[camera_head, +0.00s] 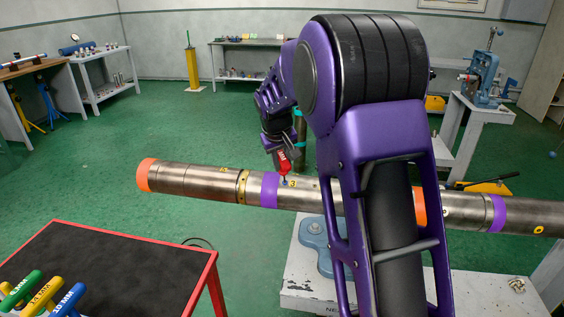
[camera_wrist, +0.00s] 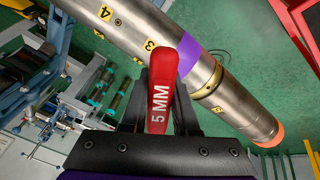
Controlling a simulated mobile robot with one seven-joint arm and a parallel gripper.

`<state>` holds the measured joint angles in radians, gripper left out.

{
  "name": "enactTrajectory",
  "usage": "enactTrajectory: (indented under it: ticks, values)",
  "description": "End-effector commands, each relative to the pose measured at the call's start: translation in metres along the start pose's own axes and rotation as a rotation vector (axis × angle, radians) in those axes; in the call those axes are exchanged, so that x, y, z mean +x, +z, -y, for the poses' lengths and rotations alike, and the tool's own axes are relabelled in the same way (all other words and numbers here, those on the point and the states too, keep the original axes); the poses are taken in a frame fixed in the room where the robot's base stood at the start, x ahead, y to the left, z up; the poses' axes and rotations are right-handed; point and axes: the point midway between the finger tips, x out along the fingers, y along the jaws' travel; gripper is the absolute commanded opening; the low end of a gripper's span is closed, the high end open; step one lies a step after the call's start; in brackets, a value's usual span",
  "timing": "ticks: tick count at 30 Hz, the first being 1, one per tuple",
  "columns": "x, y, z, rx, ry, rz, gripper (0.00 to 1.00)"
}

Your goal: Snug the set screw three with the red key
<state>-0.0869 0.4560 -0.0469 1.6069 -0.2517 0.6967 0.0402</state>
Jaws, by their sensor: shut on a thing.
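My gripper (camera_head: 283,148) is shut on the red key (camera_head: 285,166), above the steel pipe (camera_head: 330,200). In the wrist view the red handle (camera_wrist: 161,92) reads "5 MM" and stands between the dark fingers. The key's lower end is at the pipe's top, right beside the yellow "3" mark (camera_head: 292,184), by the purple band (camera_head: 269,189). The "3" also shows in the wrist view (camera_wrist: 150,45), near the far end of the handle. The handle hides the key's tip and the screw there, so I cannot tell whether the tip sits in the screw.
A black-topped table with a red rim (camera_head: 130,240) stands at front left. A blue vise base (camera_head: 315,240) is under the pipe. My arm hides part of the pipe.

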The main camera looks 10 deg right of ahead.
Motion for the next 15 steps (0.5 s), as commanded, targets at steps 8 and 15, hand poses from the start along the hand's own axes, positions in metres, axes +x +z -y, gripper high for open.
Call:
enactTrajectory:
  ticks: [8,15]
  values:
    - [0.0018,0.0005,0.0,0.0,0.0,0.001,0.0]
    - [0.0061,0.0021,0.0019,0.17,0.0,0.0,0.0]
